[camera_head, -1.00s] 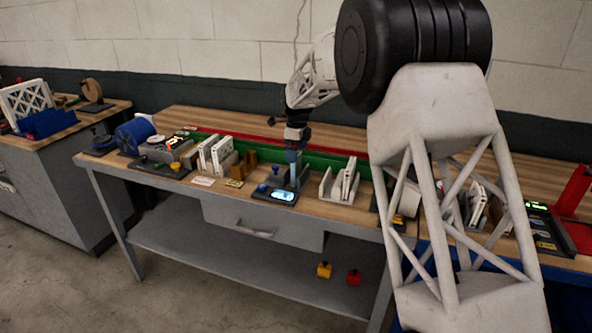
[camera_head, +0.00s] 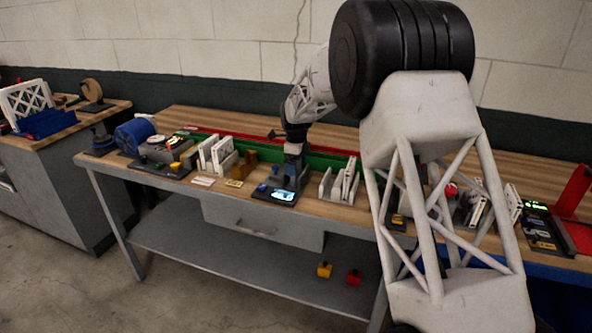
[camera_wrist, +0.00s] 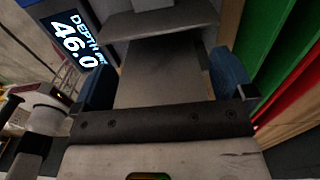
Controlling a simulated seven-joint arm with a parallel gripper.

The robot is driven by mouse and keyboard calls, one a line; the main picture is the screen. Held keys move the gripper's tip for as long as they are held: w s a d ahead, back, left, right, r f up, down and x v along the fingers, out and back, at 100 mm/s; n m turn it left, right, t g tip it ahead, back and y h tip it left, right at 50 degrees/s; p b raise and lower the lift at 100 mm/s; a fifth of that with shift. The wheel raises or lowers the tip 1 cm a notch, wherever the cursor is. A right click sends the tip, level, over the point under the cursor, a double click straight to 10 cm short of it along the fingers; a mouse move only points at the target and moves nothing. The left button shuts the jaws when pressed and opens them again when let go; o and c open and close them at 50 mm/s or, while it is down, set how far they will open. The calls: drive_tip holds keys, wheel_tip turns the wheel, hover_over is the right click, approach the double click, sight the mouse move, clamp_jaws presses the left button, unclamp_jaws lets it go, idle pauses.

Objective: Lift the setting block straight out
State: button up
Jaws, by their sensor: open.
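My gripper (camera_head: 291,166) is low over the dark gauge stand on the bench. In the wrist view its blue fingertips (camera_wrist: 163,82) are apart, one on each side of a grey block (camera_wrist: 158,72), which looks like the setting block. I cannot tell whether either finger touches it. The block's lower part and its seat are hidden. The gauge display (camera_wrist: 75,42) beside it reads "DEPTH 46.0", and it also shows lit in the head view (camera_head: 283,195).
White filters stand in a holder (camera_head: 325,192) right of the gauge. More filters (camera_head: 214,152) and brown blocks (camera_head: 244,165) stand to its left. A green rail (camera_head: 268,154) runs behind. A blue spool (camera_head: 134,133) is at the bench's left end.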

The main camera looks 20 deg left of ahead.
drive_tip(key=c, duration=1.3)
drive_tip(key=shift+r, duration=0.1)
drive_tip(key=shift+r, duration=4.95)
